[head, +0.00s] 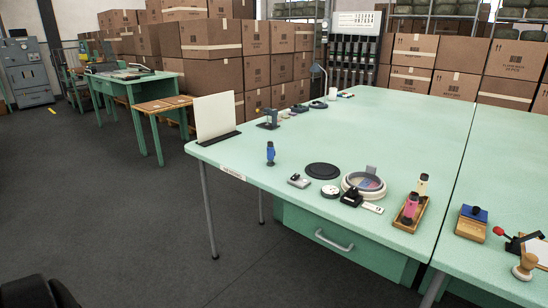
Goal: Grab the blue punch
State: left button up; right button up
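I cannot tell for certain which item is the blue punch. A small upright blue item with a dark foot (271,153) stands near the left front edge of the green table (330,120). A dark blue desk device (268,119) stands further back, beside the white panel. A blue-topped item on a wooden block (473,223) sits at the right, on the adjoining table part.
A white upright panel (214,117) stands at the table's left corner. A round dish (364,186), a black disc (322,170) and a wooden tray with bottles (410,214) line the front. The table's middle is clear. Cardboard boxes (210,60) are stacked behind.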

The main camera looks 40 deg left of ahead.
aim_at(271, 152)
jog(key=i+j, duration=0.15)
jog(key=j, duration=0.2)
jog(key=i+j, duration=0.15)
jog(key=j, duration=0.25)
jog(key=i+j, duration=0.2)
jog(key=j, duration=0.15)
jog(key=i+j, duration=0.15)
jog(key=j, duration=0.2)
